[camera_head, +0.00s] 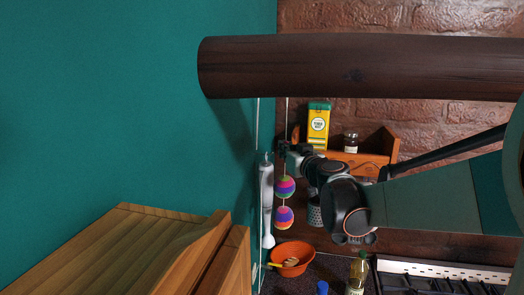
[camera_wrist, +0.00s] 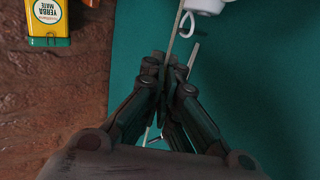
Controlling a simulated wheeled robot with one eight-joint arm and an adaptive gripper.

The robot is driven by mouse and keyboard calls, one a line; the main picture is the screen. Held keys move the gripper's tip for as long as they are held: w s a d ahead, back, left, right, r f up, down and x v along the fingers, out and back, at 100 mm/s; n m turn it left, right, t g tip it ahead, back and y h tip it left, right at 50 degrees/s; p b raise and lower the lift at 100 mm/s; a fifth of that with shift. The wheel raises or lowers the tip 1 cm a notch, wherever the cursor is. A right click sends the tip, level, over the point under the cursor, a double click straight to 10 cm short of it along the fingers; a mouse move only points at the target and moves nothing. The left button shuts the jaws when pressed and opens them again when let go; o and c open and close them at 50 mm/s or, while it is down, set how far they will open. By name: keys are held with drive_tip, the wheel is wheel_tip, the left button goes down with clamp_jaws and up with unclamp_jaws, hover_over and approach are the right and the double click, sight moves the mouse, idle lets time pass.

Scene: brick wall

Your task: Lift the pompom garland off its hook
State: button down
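The pompom garland (camera_head: 285,187) shows in the head view as striped pompoms in purple, orange, green and white on a thin cord. It hangs straight down beside the teal wall. The cord runs up behind the dark beam, which hides its top and the hook. My gripper (camera_head: 284,148) is at the cord, just above the upper pompom. In the wrist view my gripper (camera_wrist: 166,75) has its fingers close together, and a thin pale strand (camera_wrist: 181,25) runs into them. They look shut on the cord. The pompoms do not show in the wrist view.
A thick dark beam (camera_head: 350,68) crosses above my arm. A white-grey utensil (camera_head: 266,190) hangs close left of the garland. An orange bowl (camera_head: 291,259) and bottles (camera_head: 357,272) stand below. A wooden shelf (camera_head: 375,160) holds a yellow tin (camera_head: 318,127) and a jar (camera_head: 350,142).

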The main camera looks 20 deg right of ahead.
drive_tip(key=shift+s+d, duration=0.1)
drive_tip(key=shift+s+d+r, duration=0.1)
drive_tip(key=shift+s+d, duration=0.5)
drive_tip(key=shift+d, duration=0.3)
drive_tip(key=shift+s+d, duration=0.55)
drive_tip(key=shift+d, duration=0.3)
